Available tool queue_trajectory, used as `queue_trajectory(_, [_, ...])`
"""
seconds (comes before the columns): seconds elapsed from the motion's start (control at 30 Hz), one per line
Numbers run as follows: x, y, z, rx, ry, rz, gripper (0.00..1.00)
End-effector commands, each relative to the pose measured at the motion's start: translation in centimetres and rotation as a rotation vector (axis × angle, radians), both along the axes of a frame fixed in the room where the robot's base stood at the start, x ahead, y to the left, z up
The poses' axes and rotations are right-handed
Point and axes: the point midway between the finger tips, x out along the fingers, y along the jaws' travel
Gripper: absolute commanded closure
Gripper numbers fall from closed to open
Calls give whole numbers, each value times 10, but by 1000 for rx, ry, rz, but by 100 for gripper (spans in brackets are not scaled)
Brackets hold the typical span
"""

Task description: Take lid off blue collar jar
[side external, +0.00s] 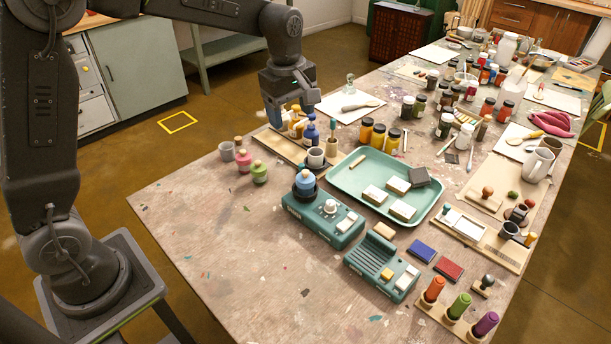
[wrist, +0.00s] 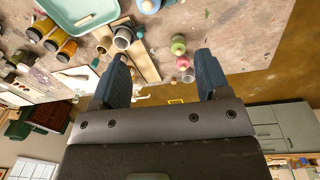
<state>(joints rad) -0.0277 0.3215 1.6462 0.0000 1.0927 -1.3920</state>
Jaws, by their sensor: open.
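A small light-blue jar (side external: 306,183) with a rounded, knobbed top stands upright in a dark ring on a teal device (side external: 335,227) in the side view. A light-blue round top (wrist: 148,5), apparently the same jar, is cut by the upper edge of the wrist view. Its lid seam is too small to make out. My gripper (side external: 291,112) hangs above the wooden rack at the table's far left edge, behind and apart from the jar. In the wrist view my gripper (wrist: 163,82) has its two blue fingers wide apart with nothing between them.
Pink (side external: 243,160) and green (side external: 259,172) jars and a grey cup (side external: 227,151) stand left of the blue jar. A wooden rack (side external: 285,148) with bottles is under my gripper. A teal tray (side external: 345,178) holds pale blocks. The front left tabletop is clear.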

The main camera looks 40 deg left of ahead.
Motion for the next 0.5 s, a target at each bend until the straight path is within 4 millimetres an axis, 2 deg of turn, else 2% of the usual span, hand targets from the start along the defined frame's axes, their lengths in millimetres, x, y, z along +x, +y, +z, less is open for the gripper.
queue_trajectory(0.03, [12, 1, -14, -6, 26, 68, 30])
queue_trajectory(0.2, [35, 4, -40, -13, 69, 238, 30])
queue_trajectory(0.37, [41, 4, -55, -14, 84, 288, 30])
queue_trajectory(0.5, [40, 4, -79, -13, 86, 288, 30])
